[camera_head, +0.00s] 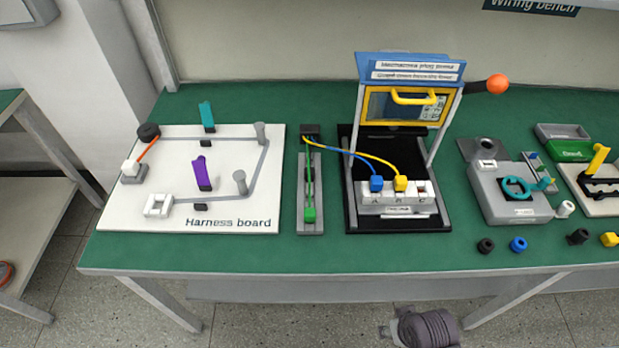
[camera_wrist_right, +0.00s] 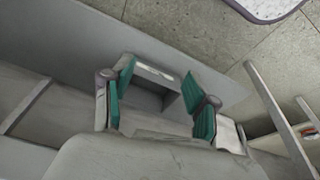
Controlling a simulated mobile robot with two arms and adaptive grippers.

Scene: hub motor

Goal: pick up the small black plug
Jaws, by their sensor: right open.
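Small black pieces that could be the plug lie along the front right of the green bench: one (camera_head: 486,246) beside a blue ring, and another (camera_head: 578,237) near a yellow piece. I cannot tell which is the plug. A black connector (camera_head: 310,130) with blue, yellow and green leads sits at the top of a grey strip. My right gripper (camera_wrist_right: 158,78) shows in the right wrist view, open and empty with teal pads apart. It is away from the bench top, over floor and grey panels. My left gripper is not in view.
The harness board (camera_head: 220,215) with pegs is at the left. A test stand (camera_head: 350,215) with a yellow-framed lid and orange-knobbed lever stands mid-bench. A grey fixture (camera_head: 490,205) and a green bin (camera_head: 572,152) are at the right. The front strip of the green bench (camera_head: 300,255) is mostly clear.

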